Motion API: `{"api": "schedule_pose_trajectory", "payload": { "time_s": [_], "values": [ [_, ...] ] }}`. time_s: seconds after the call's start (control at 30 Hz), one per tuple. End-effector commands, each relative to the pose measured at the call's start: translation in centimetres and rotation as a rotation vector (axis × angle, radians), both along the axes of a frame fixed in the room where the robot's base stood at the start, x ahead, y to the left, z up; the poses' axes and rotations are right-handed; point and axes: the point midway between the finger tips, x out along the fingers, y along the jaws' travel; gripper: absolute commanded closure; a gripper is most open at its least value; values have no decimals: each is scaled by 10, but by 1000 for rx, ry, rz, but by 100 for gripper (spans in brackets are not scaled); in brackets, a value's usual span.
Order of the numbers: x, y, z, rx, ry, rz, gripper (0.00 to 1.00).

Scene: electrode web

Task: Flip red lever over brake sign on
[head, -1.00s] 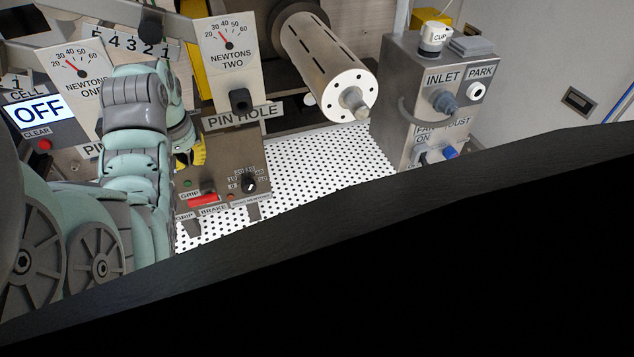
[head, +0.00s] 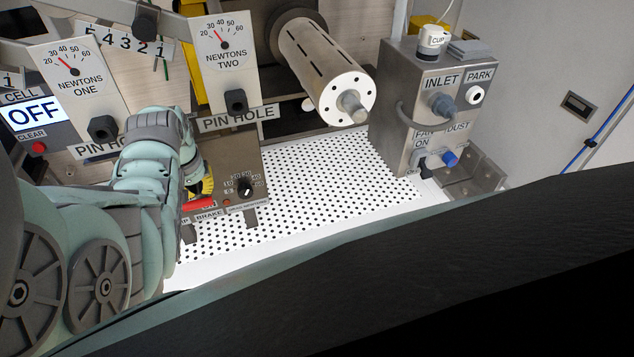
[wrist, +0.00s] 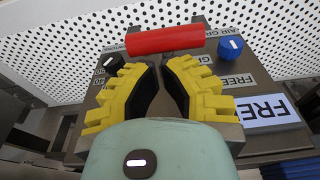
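The red lever (head: 199,204) is a short bar on the lower front of the control box under the PIN HOLE sign, just above the BRAKE sign (head: 211,216) in the head view. My gripper (head: 207,186) has yellow fingers and hangs right over the lever, hiding part of the box. In the wrist view the red lever (wrist: 165,39) lies crosswise just beyond the fingertips. My gripper's fingertips (wrist: 160,64) are almost together with nothing between them. I cannot tell if they touch the lever. The BRAKE sign is not readable in the wrist view.
A black dial (head: 245,187) sits right of the lever. In the wrist view a blue knob (wrist: 232,46) is close by the lever's right end. A perforated white table (head: 310,185) is clear to the right. A steel INLET box (head: 415,110) stands beyond it.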

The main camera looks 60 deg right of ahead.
Motion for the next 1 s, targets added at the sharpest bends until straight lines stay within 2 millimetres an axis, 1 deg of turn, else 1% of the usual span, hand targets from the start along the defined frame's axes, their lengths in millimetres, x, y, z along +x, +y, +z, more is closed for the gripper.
{"api": "schedule_pose_trajectory", "payload": {
  "time_s": [0.33, 0.53, 0.7, 1.0],
  "values": [
    [-1, -1, 0, 0, -1, -4, 100],
    [-4, 4, -2, -20, -34, -3, 100],
    [-11, 8, -7, -65, -90, -4, 100],
    [-24, 19, -23, -157, -211, 0, 100]
  ]
}}
